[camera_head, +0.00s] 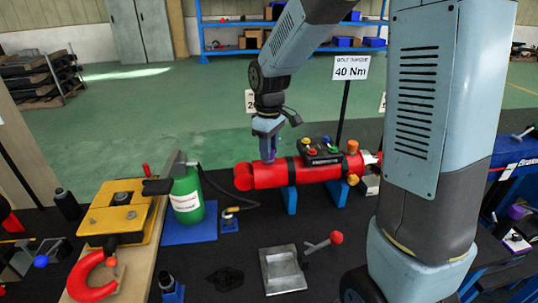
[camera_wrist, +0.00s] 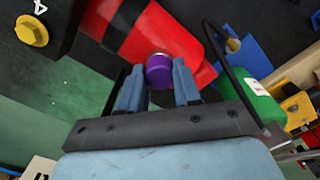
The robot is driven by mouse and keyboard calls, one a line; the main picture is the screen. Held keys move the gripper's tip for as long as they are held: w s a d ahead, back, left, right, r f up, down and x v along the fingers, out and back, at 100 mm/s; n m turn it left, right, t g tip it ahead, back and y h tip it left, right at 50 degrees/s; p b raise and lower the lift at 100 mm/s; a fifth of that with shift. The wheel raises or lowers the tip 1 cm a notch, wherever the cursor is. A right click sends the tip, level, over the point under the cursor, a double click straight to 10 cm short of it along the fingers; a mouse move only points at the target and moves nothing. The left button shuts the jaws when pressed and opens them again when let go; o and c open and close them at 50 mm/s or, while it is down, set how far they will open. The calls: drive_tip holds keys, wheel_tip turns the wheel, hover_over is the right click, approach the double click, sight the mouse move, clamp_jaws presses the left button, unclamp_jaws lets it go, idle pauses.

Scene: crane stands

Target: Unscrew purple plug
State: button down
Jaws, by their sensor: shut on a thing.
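The purple plug (camera_wrist: 158,70) is a short round cap on the red cylinder (camera_wrist: 150,32), between my gripper's fingers in the wrist view. My gripper (camera_wrist: 158,82) is shut on the purple plug, one blue finger on each side of it. In the head view my gripper (camera_head: 267,145) comes down from above onto the left part of the red cylinder (camera_head: 265,175). The plug is mostly hidden by the fingers there, with a little purple showing. The cylinder lies level on blue supports (camera_head: 290,200).
A green bottle (camera_head: 186,195) and a black hose stand left of the cylinder. A black control box (camera_head: 320,152) with coloured buttons sits on top of the cylinder. A sign on a post (camera_head: 350,68) rises behind it. A metal block (camera_head: 282,270) and a red-knobbed lever (camera_head: 324,243) lie in front.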

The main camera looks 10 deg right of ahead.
drive_tip(key=shift+n, duration=0.7)
drive_tip(key=n, duration=0.5)
drive_tip(key=shift+r, duration=0.1)
drive_tip(key=n, duration=0.5)
idle(0.4)
drive_tip(key=shift+n, duration=1)
drive_tip(key=n, duration=0.3)
drive_tip(key=shift+n, duration=0.4)
